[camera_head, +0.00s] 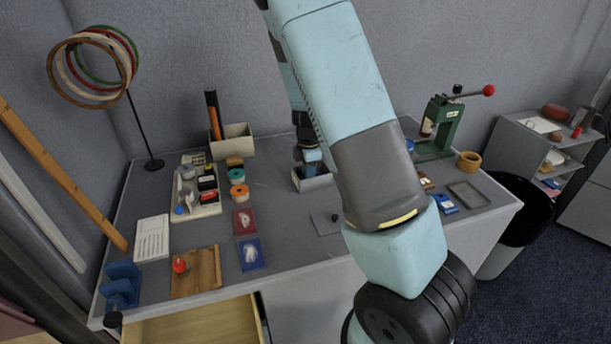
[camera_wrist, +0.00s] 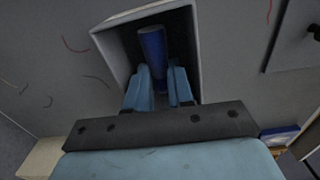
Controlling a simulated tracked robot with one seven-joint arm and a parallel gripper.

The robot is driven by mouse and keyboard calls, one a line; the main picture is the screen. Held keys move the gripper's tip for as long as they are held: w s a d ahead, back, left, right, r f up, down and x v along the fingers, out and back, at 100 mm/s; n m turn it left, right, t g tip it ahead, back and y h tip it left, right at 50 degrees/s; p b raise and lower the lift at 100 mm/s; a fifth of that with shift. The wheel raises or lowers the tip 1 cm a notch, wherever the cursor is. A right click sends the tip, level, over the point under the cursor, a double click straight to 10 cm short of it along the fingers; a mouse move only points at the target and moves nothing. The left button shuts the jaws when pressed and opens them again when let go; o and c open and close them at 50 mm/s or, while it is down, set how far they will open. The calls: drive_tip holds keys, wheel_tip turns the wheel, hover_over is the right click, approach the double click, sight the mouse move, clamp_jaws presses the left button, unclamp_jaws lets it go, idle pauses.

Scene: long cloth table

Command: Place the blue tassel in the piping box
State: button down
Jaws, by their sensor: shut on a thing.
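The blue tassel (camera_wrist: 152,45) shows in the wrist view as a dark blue, rounded upright shape between my fingers. My gripper (camera_wrist: 157,78) is shut on it. A small open box with a pale rim (camera_wrist: 128,16), which I take for the piping box, surrounds the tassel and fingertips in that view. How deep the tassel sits is unclear. In the head view my gripper (camera_head: 311,158) is right over the small white box (camera_head: 313,184) at mid-table. My arm hides part of this area, and the tassel cannot be made out there.
A tray (camera_head: 208,208) of small items and ribbon spools (camera_head: 239,192) are to the left. A green press (camera_head: 437,128) stands at the right. Grey table is clear around the small box's left side.

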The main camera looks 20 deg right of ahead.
drive_tip(key=shift+f, duration=0.25)
drive_tip(key=c, duration=1.3)
unclamp_jaws()
drive_tip(key=shift+f, duration=0.1)
drive_tip(key=shift+o, duration=0.2)
wheel_tip(320, 180, up, 12)
drive_tip(key=s+r+m+t+y, duration=0.25)
drive_tip(key=s+r+m, duration=0.75)
drive_tip(key=s+r, duration=0.5)
drive_tip(key=s+r+m+t+h, duration=0.1)
drive_tip(key=s+r+m, duration=0.2)
drive_tip(key=s, duration=0.4)
drive_tip(key=s+a+r+m+t+h, duration=0.1)
drive_tip(key=s+r+m+t, duration=0.1)
drive_tip(key=s+m, duration=0.3)
drive_tip(key=shift+s+r, duration=0.85)
drive_tip(key=shift+s, duration=0.15)
